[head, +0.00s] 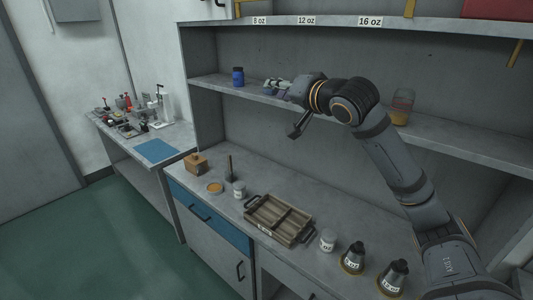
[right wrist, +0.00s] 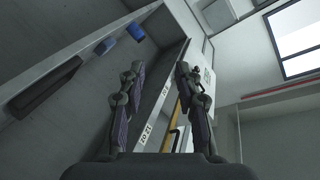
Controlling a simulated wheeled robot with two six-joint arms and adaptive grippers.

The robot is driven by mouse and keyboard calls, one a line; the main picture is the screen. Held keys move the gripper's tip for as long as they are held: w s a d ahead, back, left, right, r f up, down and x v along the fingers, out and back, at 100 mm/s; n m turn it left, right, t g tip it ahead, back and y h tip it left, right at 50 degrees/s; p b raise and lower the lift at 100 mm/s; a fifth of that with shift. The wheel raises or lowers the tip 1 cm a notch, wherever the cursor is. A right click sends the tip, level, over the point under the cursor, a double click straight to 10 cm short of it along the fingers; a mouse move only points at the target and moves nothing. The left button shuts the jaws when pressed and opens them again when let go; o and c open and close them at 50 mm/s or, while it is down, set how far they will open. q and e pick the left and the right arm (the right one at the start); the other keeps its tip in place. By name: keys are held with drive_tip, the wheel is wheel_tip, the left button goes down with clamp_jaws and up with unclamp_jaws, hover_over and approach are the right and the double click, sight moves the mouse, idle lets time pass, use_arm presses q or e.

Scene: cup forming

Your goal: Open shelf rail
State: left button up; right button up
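The upper shelf (head: 330,22) has a pale front edge with 8 oz, 12 oz and 16 oz labels. Yellow rail parts (head: 410,8) rise at this edge; their upper ends are cut off by the picture. My right gripper (head: 268,87) is in front of the lower shelf, below the labelled edge. In the right wrist view its two fingers (right wrist: 158,88) are apart with nothing held between them. The labelled shelf edge (right wrist: 158,108) and a yellow bar (right wrist: 175,130) show beyond and between the fingers. My left gripper is not in view.
A blue jar (head: 238,77) and a glass jar (head: 402,107) stand on the lower shelf (head: 215,84). A side table stands left.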

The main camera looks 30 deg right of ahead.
drive_tip(key=a+f+n+g, duration=0.1)
drive_tip(key=a+f, duration=0.1)
drive_tip(key=f, duration=0.6)
drive_tip(key=a+f+n+g, duration=0.1)
drive_tip(key=f+g, duration=0.1)
drive_tip(key=f, duration=0.6)
drive_tip(key=shift+s+a+n, duration=0.3)
drive_tip(key=shift+s+a, duration=0.05)
drive_tip(key=shift+f, duration=0.1)
